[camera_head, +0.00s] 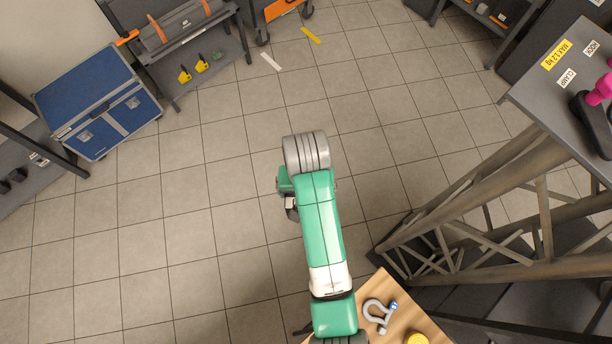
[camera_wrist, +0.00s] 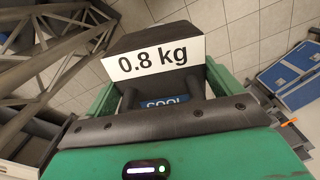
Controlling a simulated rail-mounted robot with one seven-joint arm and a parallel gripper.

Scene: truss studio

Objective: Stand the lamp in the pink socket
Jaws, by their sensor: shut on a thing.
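My gripper (camera_wrist: 160,88) has its green fingers on both sides of a dark body with a white "0.8 kg" label and a blue "COOL" label; this appears to be the lamp (camera_wrist: 152,40). The lamp's far end is hidden in the wrist view. In the head view, my gripper (camera_head: 286,188) is over open floor left of the wrist, and the lamp is mostly hidden. A bright pink part (camera_head: 599,92), probably the pink socket, is on a dark base on the grey top (camera_head: 540,92) at the right edge, partly cut off. My gripper is far from it.
The grey top carries "MAX 1.2 KG", "HOOK" and "CLAMP" labels and stands by a truss (camera_head: 480,215). A wooden top (camera_head: 385,318) with a shackle (camera_head: 379,316) and a yellow item (camera_head: 416,339) is below. A blue case (camera_head: 97,100) stands left. The middle floor is clear.

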